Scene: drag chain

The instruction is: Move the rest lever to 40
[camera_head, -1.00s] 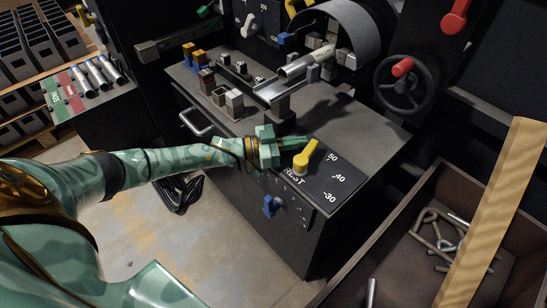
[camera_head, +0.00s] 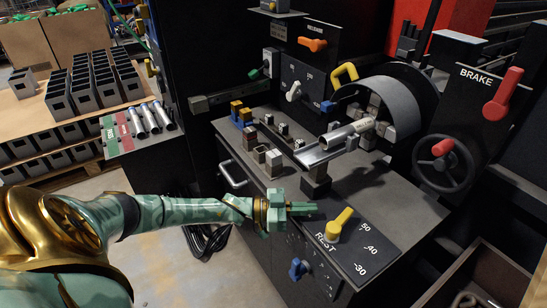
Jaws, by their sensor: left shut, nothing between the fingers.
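The yellow rest lever (camera_head: 341,222) stands on the dark REST plate (camera_head: 368,254) at the front corner of the machine top. The lever's free end tilts up and to the right, towards the 50 side, not at 40. My left gripper (camera_head: 304,208) is shut and empty, just left of the lever, with a small gap between its fingertips and the lever. My right gripper is not in view.
A metal trough (camera_head: 328,150) and a large drum (camera_head: 392,108) stand behind the lever. A blue knob (camera_head: 298,268) sits on the front face below. A handwheel (camera_head: 443,163) and red brake lever (camera_head: 503,94) are at right. An open bin (camera_head: 482,270) is at lower right.

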